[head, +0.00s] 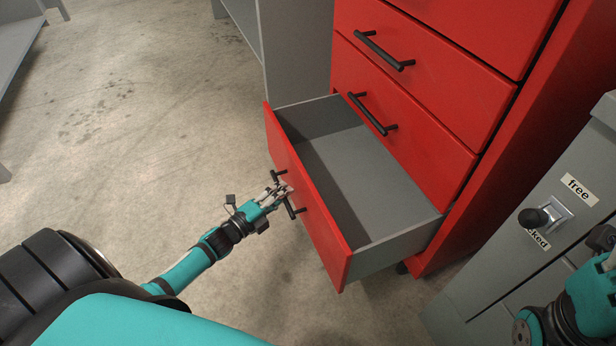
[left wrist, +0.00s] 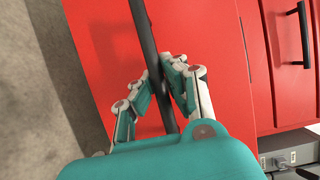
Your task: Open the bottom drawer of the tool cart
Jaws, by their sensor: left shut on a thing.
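The red tool cart (head: 425,70) stands at the upper right in the head view. Its bottom drawer (head: 310,205) is pulled well out, and its grey inside looks empty. My left gripper (head: 281,190) is at the front of this drawer, shut on its black bar handle (head: 290,208). In the left wrist view the fingers (left wrist: 163,88) close around the black handle (left wrist: 143,32) in front of the red drawer face (left wrist: 210,50). The drawers above are shut, with black handles (head: 372,114). My right gripper is not in view; only part of my right arm shows at the lower right.
A grey cabinet (head: 545,240) with a black knob and labels, one reading "free", stands to the right of the cart. Grey shelving (head: 285,45) stands behind the cart on its left. The concrete floor (head: 130,130) left of the drawer is clear.

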